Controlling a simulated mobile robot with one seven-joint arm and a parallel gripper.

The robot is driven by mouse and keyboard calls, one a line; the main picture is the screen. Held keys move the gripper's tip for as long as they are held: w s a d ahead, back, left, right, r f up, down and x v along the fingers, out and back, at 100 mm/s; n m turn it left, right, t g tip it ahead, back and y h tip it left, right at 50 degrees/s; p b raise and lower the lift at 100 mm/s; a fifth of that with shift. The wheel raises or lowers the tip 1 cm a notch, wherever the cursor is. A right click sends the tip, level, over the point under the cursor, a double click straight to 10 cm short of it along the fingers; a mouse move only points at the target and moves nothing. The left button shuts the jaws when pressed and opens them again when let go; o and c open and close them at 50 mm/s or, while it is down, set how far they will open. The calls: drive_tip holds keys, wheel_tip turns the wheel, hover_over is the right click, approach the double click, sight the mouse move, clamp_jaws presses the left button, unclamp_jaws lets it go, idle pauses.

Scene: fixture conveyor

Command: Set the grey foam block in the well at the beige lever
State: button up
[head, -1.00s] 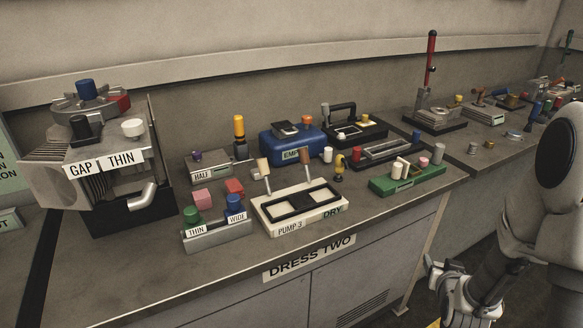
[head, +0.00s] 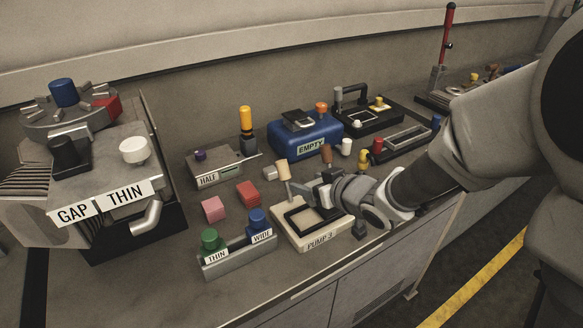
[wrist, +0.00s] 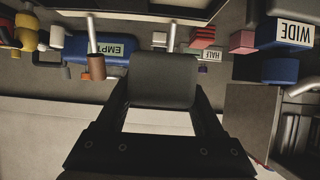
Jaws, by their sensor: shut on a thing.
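The cream pump fixture (head: 293,245), labelled PUMP 3, has black-framed wells side by side. The beige lever (head: 283,171) stands behind the left well (head: 300,218); a brown lever (head: 326,154) stands behind the right well, which my arm largely covers. In the head view my gripper (head: 324,196) is over the fixture. The wrist view shows my gripper (wrist: 163,100) shut on the dark grey foam block (wrist: 163,78). The brown lever (wrist: 97,67) is at left there, and another lever's rod (wrist: 171,38) rises behind the block. The gap between block and well cannot be judged.
A grey holder (head: 240,260) with green and blue knobs stands left of the fixture. Pink (head: 213,209) and red (head: 247,193) blocks lie behind it. The blue EMPTY box (head: 306,137) and HALF unit (head: 217,168) stand farther back. Bare counter lies at front left.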

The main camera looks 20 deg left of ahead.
drive_tip(key=shift+s+a+r+n, duration=0.15)
drive_tip(key=shift+a+r, duration=0.1)
drive_tip(key=shift+a, duration=0.25)
drive_tip(key=shift+s+a+r+n, duration=0.1)
drive_tip(key=shift+a+r+n, duration=0.1)
drive_tip(key=shift+a, duration=0.3)
drive_tip(key=shift+y, duration=0.3)
drive_tip(key=b, duration=0.6)
approach(289, 203)
drive_tip(key=w+a, duration=0.3)
drive_tip(key=shift+w+a+f, duration=0.1)
drive_tip(key=shift+f, duration=0.15)
drive_tip(key=shift+f+b, duration=0.4)
drive_tip(key=shift+f, duration=0.25)
drive_tip(key=o, duration=1.3)
drive_tip(key=shift+f, duration=0.1)
drive_tip(key=shift+s, duration=0.25)
